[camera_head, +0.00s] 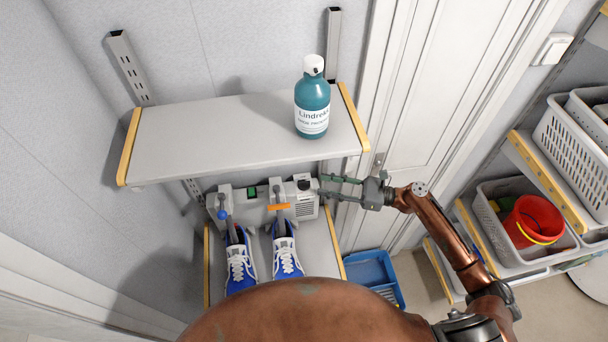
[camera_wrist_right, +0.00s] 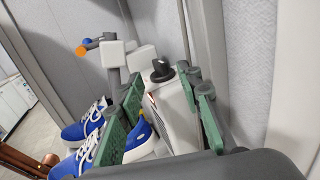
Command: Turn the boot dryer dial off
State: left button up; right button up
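The boot dryer (camera_head: 262,203) is a grey-white unit against the wall, with upright posts holding a pair of blue-and-white shoes (camera_head: 240,264). Its black dial (camera_head: 303,184) is on top at the right end. In the right wrist view the black dial (camera_wrist_right: 162,70) has a raised grip and sits ahead, between my finger lines. My right gripper (camera_head: 326,187) comes in from the right, beside the dryer's right end. Its green fingers (camera_wrist_right: 168,92) are spread apart with nothing held. I cannot tell whether a finger touches the dryer. My left gripper does not show.
A shelf (camera_head: 215,140) with a teal bottle (camera_head: 312,100) overhangs the dryer from behind. A white door (camera_head: 425,90) stands behind my right arm. A blue tray (camera_head: 372,275) lies at lower right; a red bucket (camera_head: 533,220) and baskets fill the right-hand rack.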

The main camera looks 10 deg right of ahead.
aim_at(304, 181)
jog(key=p+x, duration=0.1)
jog(key=x, duration=0.5)
jog(key=shift+a+r+p, duration=0.1)
jog(key=shift+a+p, duration=0.1)
jog(key=shift+p, duration=0.15)
jog(key=shift+w+a, duration=0.35)
jog(key=shift+a, duration=0.25)
jog(key=shift+c, duration=0.3)
grip_shut()
